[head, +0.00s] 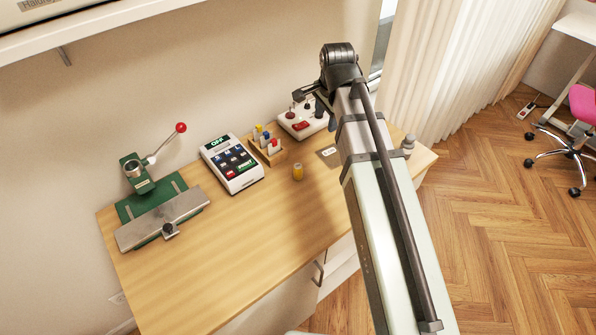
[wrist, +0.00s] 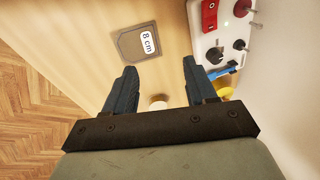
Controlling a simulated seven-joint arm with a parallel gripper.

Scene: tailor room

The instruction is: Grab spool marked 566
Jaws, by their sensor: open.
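No number 566 is readable in either view, so I cannot tell which spool bears it. A small yellow spool-like cylinder (head: 298,172) stands upright on the table in the head view. A grey-white spool-like object (head: 408,142) stands at the table's right end, beside my arm. My gripper (wrist: 158,72) is open, with nothing held between its fingertips. A yellow round piece (wrist: 224,91) shows right of the right finger, also partly hidden.
The wooden table (head: 240,230) has free room in front. A green press (head: 160,205) with a red-tipped lever, a keypad device (head: 232,163), a small rack (head: 267,146) and a white control box (head: 302,122) stand along the wall. A plate marked 8 cm (wrist: 137,43) lies flat.

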